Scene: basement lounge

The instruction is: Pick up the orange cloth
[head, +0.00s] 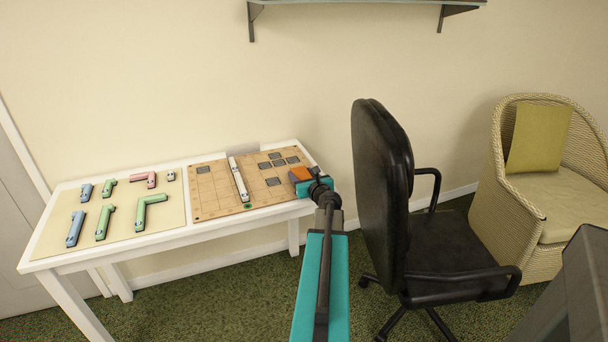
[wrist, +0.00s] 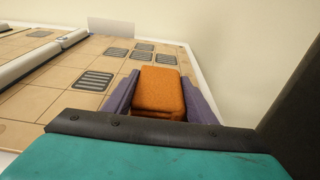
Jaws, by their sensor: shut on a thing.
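The orange cloth (head: 300,174) is a small folded block at the right end of the white table, over the edge of the brown board. In the wrist view the orange cloth (wrist: 159,90) sits between the two purple fingers of my gripper (wrist: 160,98), with a finger against each side. My gripper (head: 308,182) is shut on it. The cloth's underside is hidden, so I cannot tell whether it touches the board.
The brown grid board (head: 213,191) holds dark slatted squares and a long white bar (head: 239,180). A beige mat (head: 121,232) with several coloured pieces lies at the left. A black office chair (head: 383,190) stands close to my arm's right. A wicker armchair (head: 545,240) is farther right.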

